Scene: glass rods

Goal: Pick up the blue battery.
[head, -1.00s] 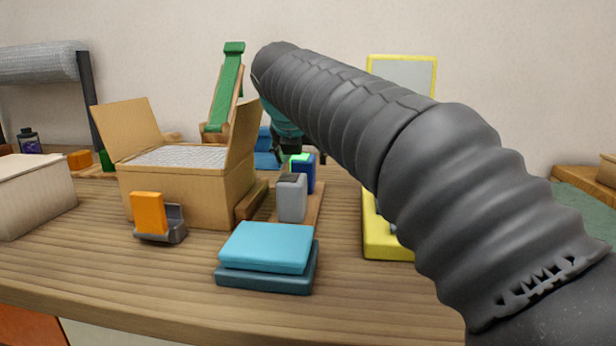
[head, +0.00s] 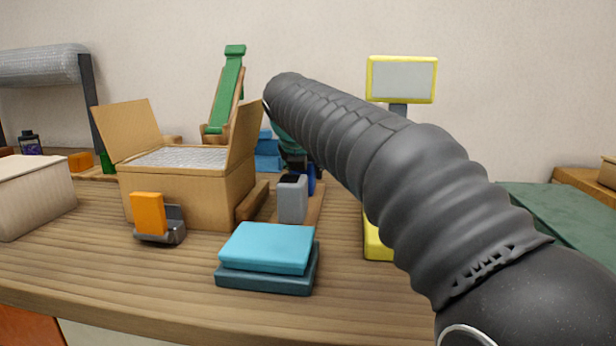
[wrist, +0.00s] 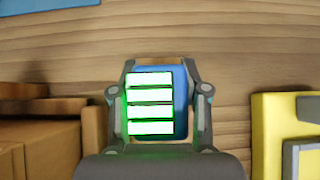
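The blue battery (wrist: 181,105) stands upright between the two fingers of my gripper (wrist: 159,95) in the wrist view, with bright green-white bars on its top. The fingers are spread along its left and right sides, and I cannot make out contact. In the head view only a narrow strip of the blue battery (head: 311,180) shows, behind the grey battery (head: 292,202). My gripper (head: 297,163) is over it there, mostly hidden by my arm and the grey battery.
An open cardboard box (head: 190,198) stands left of the batteries. Turquoise stacked blocks (head: 266,248) lie in front. A yellow-framed stand (head: 377,240) is at the right, partly behind my arm. An orange block in a dark holder (head: 148,213) stands at front left.

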